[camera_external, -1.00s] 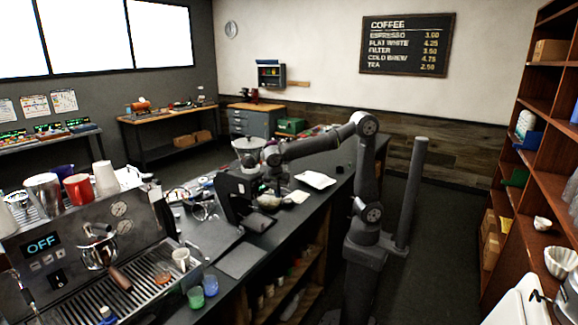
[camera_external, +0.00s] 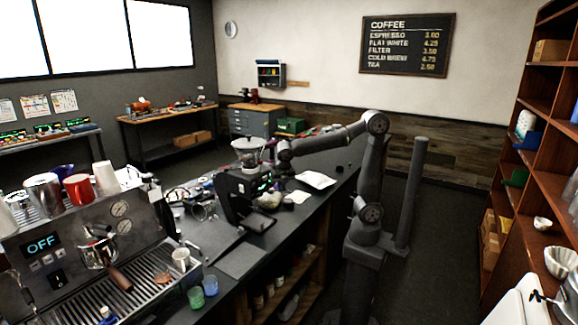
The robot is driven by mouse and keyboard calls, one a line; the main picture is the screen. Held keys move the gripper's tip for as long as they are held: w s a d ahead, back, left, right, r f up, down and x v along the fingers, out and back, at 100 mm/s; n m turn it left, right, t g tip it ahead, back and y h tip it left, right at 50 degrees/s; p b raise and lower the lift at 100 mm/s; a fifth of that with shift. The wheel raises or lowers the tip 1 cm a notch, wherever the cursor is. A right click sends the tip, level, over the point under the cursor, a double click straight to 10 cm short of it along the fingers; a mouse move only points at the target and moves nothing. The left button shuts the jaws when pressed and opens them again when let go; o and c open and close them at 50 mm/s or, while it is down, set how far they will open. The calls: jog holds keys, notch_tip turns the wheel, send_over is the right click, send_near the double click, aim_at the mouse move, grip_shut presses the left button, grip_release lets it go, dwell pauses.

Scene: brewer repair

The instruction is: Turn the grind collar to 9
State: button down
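The coffee grinder (camera_external: 236,196) stands on the dark counter, a black body with a clear hopper (camera_external: 247,146) on top. A small green-lit display (camera_external: 265,184) shows on its right side. The grind collar lies around the area under the hopper, but its marks and setting are too small to read. My gripper (camera_external: 272,157) is at the right of the hopper, at about the height of its base. Its fingers are small and dark against the grinder, so I cannot tell if they are open or shut, or touching the collar.
An espresso machine (camera_external: 85,245) reading OFF stands at the front left with cups on top. Blue and green cups (camera_external: 203,290) stand beside it. A white tray or paper (camera_external: 316,179) lies right of the grinder. A bare mat (camera_external: 241,260) lies in front.

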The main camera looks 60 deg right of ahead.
dwell(0.5)
jog(key=s+a+r, duration=0.2)
jog(key=r, duration=0.3)
jog(key=s+a+r, duration=0.2)
jog(key=a+r, duration=0.1)
jog(key=r, duration=0.2)
jog(key=shift+s+r, duration=0.2)
jog(key=shift+s, duration=0.15)
jog(key=shift+d+f, duration=0.1)
jog(key=w+d+f, duration=0.2)
jog(key=f, duration=0.3)
jog(key=w+d+f, duration=0.2)
jog(key=f, duration=0.3)
jog(key=shift+w+d, duration=0.35)
jog(key=shift+w, duration=0.05)
jog(key=shift+f, duration=0.1)
